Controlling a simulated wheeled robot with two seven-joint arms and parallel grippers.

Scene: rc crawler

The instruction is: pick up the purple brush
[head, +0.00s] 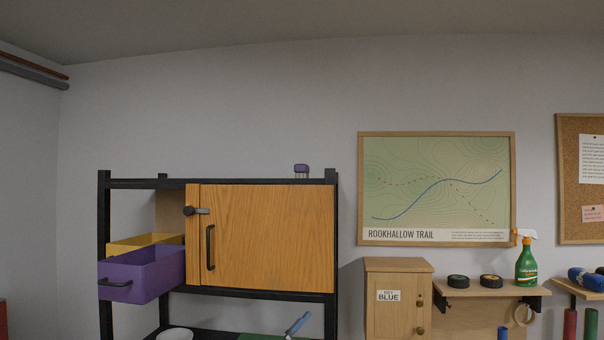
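A small purple block-like object with a paler, streaked lower part (301,169) stands on the top board of the black shelf rack (230,183), near its right end. It looks like the purple brush, with its bristles down. Nothing touches it from the sides. Neither of my grippers shows in the head view.
Below it, a wooden cabinet door (270,240) with a latch and black handle is closed. A purple bin (143,275) juts out at left, before a yellow bin (145,242). A blue-handled tool (297,325) lies lower down. A small cabinet (397,300) stands right.

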